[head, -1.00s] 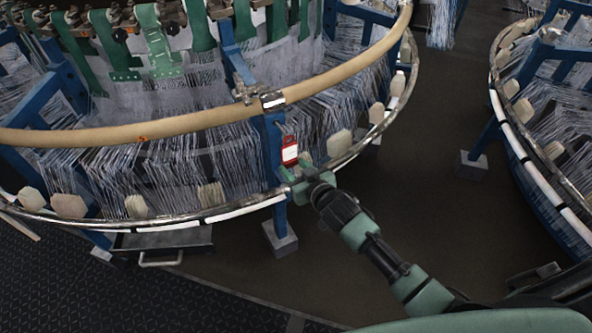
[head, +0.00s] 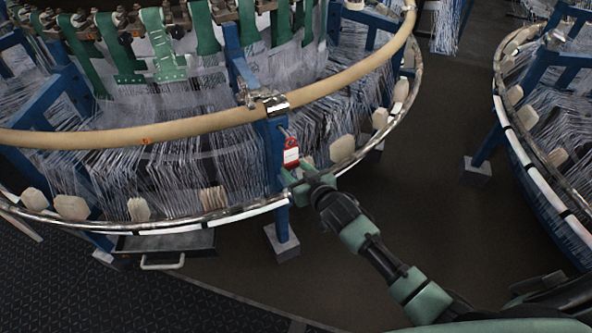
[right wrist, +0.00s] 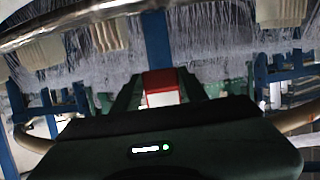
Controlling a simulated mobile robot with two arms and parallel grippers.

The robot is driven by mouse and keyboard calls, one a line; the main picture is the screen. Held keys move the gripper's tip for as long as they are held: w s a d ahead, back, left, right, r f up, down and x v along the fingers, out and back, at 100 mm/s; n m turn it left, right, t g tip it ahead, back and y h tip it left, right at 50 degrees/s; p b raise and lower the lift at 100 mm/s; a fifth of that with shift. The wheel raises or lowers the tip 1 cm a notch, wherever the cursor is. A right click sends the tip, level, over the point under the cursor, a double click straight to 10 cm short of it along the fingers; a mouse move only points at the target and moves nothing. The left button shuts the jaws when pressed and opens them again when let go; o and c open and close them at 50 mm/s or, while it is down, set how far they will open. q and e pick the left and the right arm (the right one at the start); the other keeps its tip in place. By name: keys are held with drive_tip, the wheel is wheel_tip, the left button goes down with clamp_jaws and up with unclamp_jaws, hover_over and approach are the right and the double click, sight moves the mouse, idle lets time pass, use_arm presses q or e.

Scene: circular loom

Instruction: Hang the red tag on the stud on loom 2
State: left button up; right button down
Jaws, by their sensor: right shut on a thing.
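The red tag (head: 291,153), with a white label, is upright in front of a blue post (head: 273,160) of the large loom in the head view. My right gripper (head: 290,176) is shut on the tag's lower part. In the right wrist view the tag (right wrist: 160,88) shows between the fingers of my right gripper (right wrist: 158,92). The tag's top is close to the post; I cannot tell whether it touches it. My left gripper is not in view.
A tan ring (head: 190,126) and a metal lower rail (head: 345,164) curve around the loom close to my right arm. A second loom (head: 521,135) stands at the right. Dark floor (head: 400,190) lies open between them.

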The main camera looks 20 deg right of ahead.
drive_tip(key=shift+f, duration=0.15)
drive_tip(key=c, duration=0.7)
unclamp_jaws()
drive_tip(key=shift+s+d+r+p, duration=0.1)
drive_tip(key=shift+s+r+p, duration=0.15)
drive_tip(key=shift+s+p, duration=0.25)
drive_tip(key=p+v, duration=0.5)
drive_tip(key=v, duration=0.2)
drive_tip(key=shift+s+f, duration=0.2)
drive_tip(key=shift+s, duration=0.25)
drive_tip(key=shift+d, duration=0.1)
